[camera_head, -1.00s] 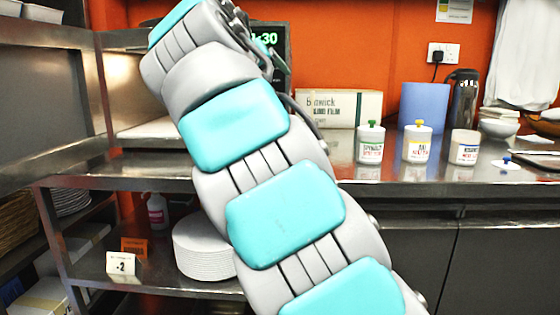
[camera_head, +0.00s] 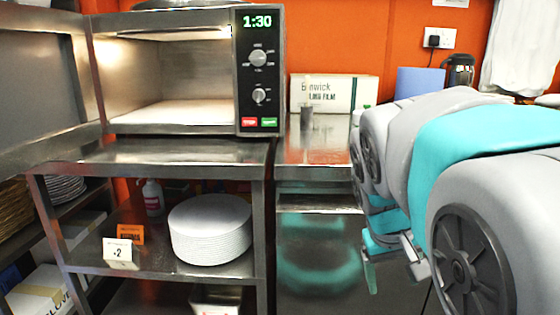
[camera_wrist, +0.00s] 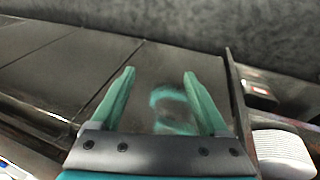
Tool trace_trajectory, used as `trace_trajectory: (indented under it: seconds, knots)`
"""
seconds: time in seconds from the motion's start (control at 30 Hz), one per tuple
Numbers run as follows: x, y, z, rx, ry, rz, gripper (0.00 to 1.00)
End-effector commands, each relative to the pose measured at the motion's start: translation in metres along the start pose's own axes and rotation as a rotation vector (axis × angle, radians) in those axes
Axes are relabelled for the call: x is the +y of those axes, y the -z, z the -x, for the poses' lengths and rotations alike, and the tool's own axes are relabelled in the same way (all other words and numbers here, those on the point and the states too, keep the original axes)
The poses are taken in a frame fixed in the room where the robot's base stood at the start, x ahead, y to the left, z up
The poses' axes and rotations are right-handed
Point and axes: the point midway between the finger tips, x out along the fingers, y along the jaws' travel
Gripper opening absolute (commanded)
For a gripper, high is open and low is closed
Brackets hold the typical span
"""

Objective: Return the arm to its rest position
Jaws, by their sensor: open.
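My arm (camera_head: 480,140) is folded at the right of the head view, large and close to the camera, covering part of the counter. My gripper (camera_head: 396,272) hangs low under the arm, in front of the dark cabinet front (camera_head: 318,285). In the wrist view my gripper (camera_wrist: 159,74) has its two teal fingers apart with nothing between them. A blurred teal reflection shows on the cabinet face beyond the fingers.
A microwave (camera_head: 258,80) with its door (camera_head: 45,75) swung open at left shows an empty lit cavity. A stack of white plates (camera_head: 210,230) is on the shelf below; it also shows in the wrist view (camera_wrist: 283,152). A cling film box (camera_head: 335,92) stands on the counter.

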Motion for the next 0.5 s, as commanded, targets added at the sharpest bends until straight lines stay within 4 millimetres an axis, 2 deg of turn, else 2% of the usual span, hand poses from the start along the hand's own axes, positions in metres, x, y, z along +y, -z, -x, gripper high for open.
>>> trace_trajectory:
  seconds: [0.03,0.1,0.3,0.4,0.5]
  knots:
    - [-0.006,-0.028,-0.013,-0.044,0.032,-0.003,0.78]
    - [-0.015,-0.064,-0.03,-0.105,0.074,-0.003,0.78]
    - [-0.049,-0.161,-0.066,-0.254,0.189,0.005,0.78]
    - [-0.063,-0.196,-0.076,-0.308,0.229,0.012,0.78]
    - [-0.072,-0.219,-0.082,-0.344,0.253,0.018,0.78]
